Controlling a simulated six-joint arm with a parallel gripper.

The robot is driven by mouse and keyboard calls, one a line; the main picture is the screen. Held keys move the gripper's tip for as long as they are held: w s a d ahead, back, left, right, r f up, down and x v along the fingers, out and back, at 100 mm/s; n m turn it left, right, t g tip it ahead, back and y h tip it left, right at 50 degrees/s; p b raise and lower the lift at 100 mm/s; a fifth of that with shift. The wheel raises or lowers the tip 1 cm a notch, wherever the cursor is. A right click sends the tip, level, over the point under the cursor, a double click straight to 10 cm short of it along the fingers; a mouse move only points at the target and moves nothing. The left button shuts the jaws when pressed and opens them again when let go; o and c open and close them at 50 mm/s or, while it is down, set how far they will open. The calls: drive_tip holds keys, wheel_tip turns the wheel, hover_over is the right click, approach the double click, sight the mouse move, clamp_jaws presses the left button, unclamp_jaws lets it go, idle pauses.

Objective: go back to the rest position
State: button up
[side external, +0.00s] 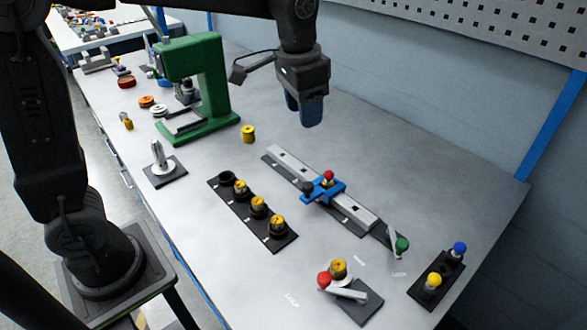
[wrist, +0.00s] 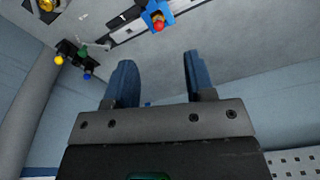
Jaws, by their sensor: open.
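My gripper (side external: 306,110) hangs above the back of the grey workbench (side external: 430,170), clear of everything on it. In the wrist view its two blue fingers (wrist: 157,82) stand apart with nothing between them. Below and to the right in the side view is a rail (side external: 352,205) with a blue slider (side external: 322,191) carrying a red knob. A green-knobbed lever (side external: 400,244) sits at the rail's near end. The slider also shows at the top of the wrist view (wrist: 150,17).
A green press (side external: 215,85) stands left of my gripper. A yellow pulley (side external: 248,133) stands on the bench. A black rack (side external: 280,240) holds several yellow pulleys. A red-knobbed lever fixture (side external: 365,302) and a blue-and-yellow-knobbed block (side external: 428,295) are at the front.

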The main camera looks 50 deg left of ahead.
drive_tip(key=s+a+f+n+t, duration=0.1)
drive_tip(key=s+a+t, duration=0.1)
drive_tip(key=s, duration=0.7)
drive_tip(key=s+a+n+t, duration=0.2)
drive_tip(key=s, duration=0.7)
drive_tip(key=shift+s+a+f, duration=0.35)
drive_tip(key=shift+f, duration=0.05)
